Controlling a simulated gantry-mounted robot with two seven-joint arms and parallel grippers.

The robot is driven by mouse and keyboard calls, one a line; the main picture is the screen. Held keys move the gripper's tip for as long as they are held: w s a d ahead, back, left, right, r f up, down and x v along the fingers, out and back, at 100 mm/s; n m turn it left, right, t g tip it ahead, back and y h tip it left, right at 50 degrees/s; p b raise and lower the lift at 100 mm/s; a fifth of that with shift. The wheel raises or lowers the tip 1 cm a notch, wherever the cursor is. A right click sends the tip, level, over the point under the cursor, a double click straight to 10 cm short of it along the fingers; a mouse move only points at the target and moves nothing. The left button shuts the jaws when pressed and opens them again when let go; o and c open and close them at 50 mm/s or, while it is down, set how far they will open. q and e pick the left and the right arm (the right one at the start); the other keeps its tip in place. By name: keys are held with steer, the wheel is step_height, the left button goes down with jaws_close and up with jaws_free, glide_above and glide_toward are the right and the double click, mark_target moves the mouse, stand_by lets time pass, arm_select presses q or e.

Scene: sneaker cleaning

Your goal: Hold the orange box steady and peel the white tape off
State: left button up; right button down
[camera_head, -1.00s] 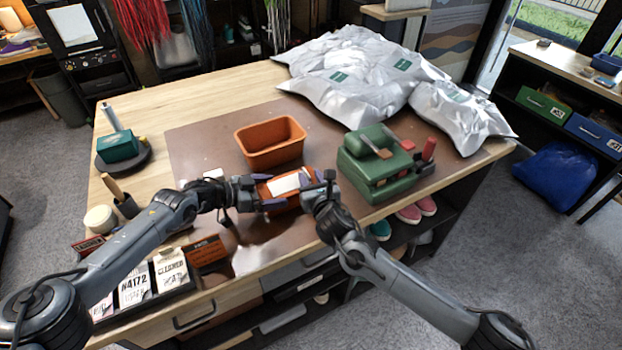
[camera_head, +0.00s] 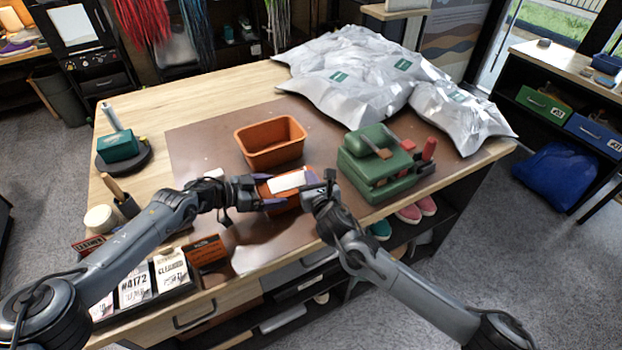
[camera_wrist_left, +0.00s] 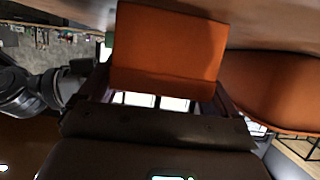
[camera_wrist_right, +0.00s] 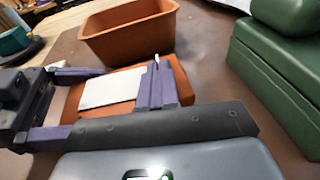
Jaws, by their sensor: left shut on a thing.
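The orange box (camera_head: 284,202) lies on the brown mat; it also shows in the left wrist view (camera_wrist_left: 168,50) and right wrist view (camera_wrist_right: 181,77). The white tape (camera_head: 287,182) lies on its top, as a flat white strip in the right wrist view (camera_wrist_right: 110,90). My left gripper (camera_head: 264,190) is shut on the box from its left end, a finger on either side. My right gripper (camera_head: 322,187) is at the box's right end. In the right wrist view its fingers (camera_wrist_right: 158,85) are together, with a thin white sliver of tape between the tips.
An open orange bin (camera_head: 270,155) stands just behind the box. A green machine with red handles (camera_head: 375,165) stands close to the right. White bags (camera_head: 345,75) lie at the back. Label cards (camera_head: 135,287) stand at the front left.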

steer(key=shift+r, duration=2.95)
steer(key=shift+r, duration=0.4)
steer(key=shift+r, duration=0.3)
steer(key=shift+r, duration=0.2)
steer(key=shift+r, duration=1.85)
arm_select(q)
steer(key=o, duration=0.8)
steer(key=shift+o, duration=0.2)
